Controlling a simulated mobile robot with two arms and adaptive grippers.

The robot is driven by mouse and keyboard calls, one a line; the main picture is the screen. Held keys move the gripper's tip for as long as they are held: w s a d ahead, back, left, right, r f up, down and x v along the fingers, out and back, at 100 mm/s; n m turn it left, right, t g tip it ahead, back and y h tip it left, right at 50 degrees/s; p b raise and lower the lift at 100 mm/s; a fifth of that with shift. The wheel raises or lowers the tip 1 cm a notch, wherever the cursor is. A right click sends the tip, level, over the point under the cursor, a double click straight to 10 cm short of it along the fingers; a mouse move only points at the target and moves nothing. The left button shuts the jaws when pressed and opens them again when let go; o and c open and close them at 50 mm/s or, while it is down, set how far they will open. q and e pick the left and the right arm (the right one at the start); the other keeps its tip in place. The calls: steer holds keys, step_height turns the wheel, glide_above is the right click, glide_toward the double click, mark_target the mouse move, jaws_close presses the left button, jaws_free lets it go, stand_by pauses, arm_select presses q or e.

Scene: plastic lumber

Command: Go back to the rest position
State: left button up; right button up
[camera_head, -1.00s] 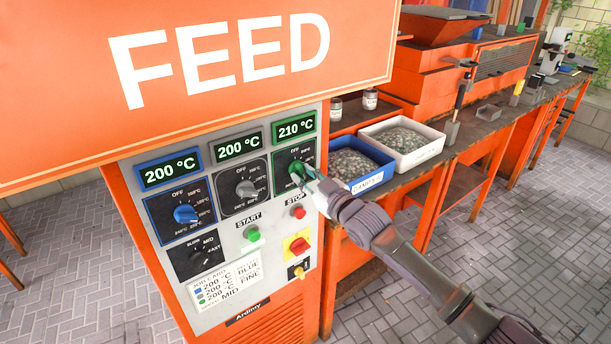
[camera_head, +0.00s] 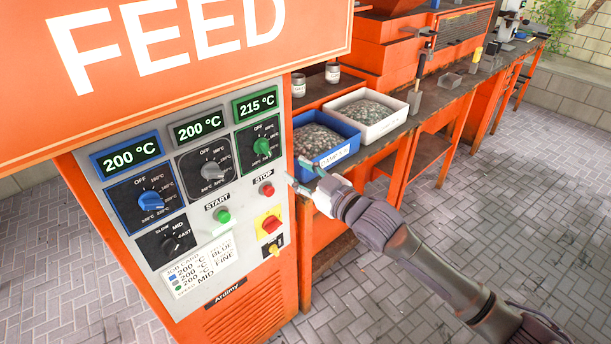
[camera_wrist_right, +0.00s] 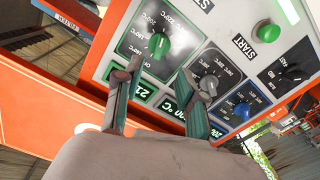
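My right gripper (camera_head: 306,176) is in front of the right edge of the control panel (camera_head: 196,226), near the red STOP button (camera_head: 267,189). Its fingers are apart with nothing between them. The green knob (camera_head: 262,147) is up and to the left of it, clear of the fingers, under a display reading 215 °C (camera_head: 256,104). In the right wrist view the two fingers (camera_wrist_right: 158,90) stand apart, with the green knob beyond them. The grey knob (camera_head: 211,171) and blue knob (camera_head: 150,201) sit under displays that both read 200 °C. My left gripper is not in view.
A blue bin (camera_head: 346,137) and a white bin (camera_head: 399,115) of flakes stand on the bench right of the panel. Two jars (camera_head: 332,72) stand behind them. An orange FEED sign (camera_head: 300,48) overhangs the panel. Paved floor (camera_head: 520,200) is open at right.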

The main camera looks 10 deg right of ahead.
steer(key=shift+v, duration=0.95)
steer(key=d+f+m+g+h, duration=0.1)
steer(key=d+f+m+h, duration=0.2)
steer(key=f, duration=0.8)
steer(key=d+f+m+h, duration=0.15)
steer(key=d+f, duration=0.35)
steer(key=f, duration=0.5)
steer(key=s+d+f+m+g+h, duration=0.1)
steer(key=s+d+f, duration=0.1)
steer(key=s+f, duration=0.35)
steer(key=s+d+f+g+h, duration=0.2)
steer(key=f, duration=0.7)
steer(key=s+d+f+m+g+h, duration=0.1)
steer(key=s+d+f, duration=0.1)
steer(key=s+f, duration=0.35)
steer(key=s+d+f+m+g+h, duration=0.25)
steer(key=s+f+g, duration=0.25)
steer(key=s+f, duration=1.3)
steer(key=s+f+g, duration=0.1)
steer(key=s+f, duration=0.1)
steer(key=s, duration=0.9)
steer(key=s+f+g, duration=0.2)
steer(key=s+f, duration=0.1)
steer(key=s, duration=0.9)
steer(key=shift+g, duration=0.3)
